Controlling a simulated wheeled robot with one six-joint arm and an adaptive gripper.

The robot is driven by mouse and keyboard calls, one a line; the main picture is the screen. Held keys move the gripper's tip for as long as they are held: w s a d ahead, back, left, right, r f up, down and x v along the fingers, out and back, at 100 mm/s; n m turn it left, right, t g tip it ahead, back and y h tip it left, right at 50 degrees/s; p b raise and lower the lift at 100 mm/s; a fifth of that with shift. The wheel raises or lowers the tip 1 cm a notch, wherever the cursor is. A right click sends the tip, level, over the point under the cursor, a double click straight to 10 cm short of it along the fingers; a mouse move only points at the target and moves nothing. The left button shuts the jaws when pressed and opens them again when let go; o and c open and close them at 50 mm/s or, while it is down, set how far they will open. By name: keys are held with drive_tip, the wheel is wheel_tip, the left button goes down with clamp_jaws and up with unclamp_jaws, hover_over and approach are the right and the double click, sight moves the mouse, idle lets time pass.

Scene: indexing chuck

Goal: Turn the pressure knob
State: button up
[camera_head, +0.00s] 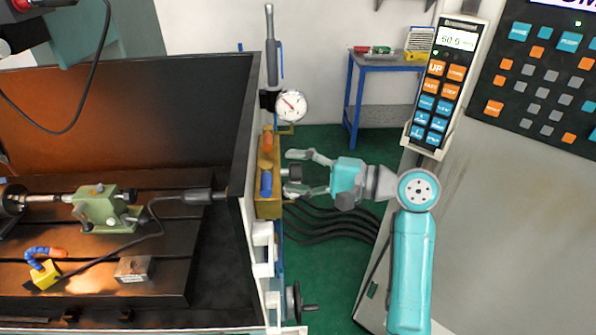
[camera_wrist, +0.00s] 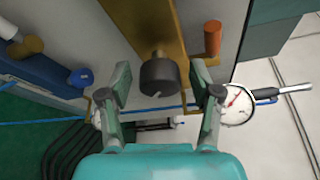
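The pressure knob (camera_wrist: 160,76) is a dark grey cylinder with a small white mark, standing out from a brass-coloured block (camera_wrist: 143,22). In the head view the knob (camera_head: 291,172) shows small and dark at the right face of the yellow block (camera_head: 268,209). My gripper (camera_head: 292,174) points left at it, one finger above and one below. In the wrist view my gripper (camera_wrist: 160,80) is open, with a finger on each side of the knob and visible gaps between. A round dial gauge (camera_head: 291,105) is above the block; it also shows in the wrist view (camera_wrist: 236,104).
An orange handle (camera_head: 267,141) and a blue handle (camera_head: 266,183) sit on the block. Black hoses (camera_head: 330,225) run below my gripper. A machine wall (camera_head: 243,130) stands left, a cabinet (camera_head: 510,200) right. A blue-legged table (camera_head: 383,62) is behind.

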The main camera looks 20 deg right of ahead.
drive_tip(key=v, duration=1.2)
drive_tip(key=shift+f, duration=0.1)
idle(0.4)
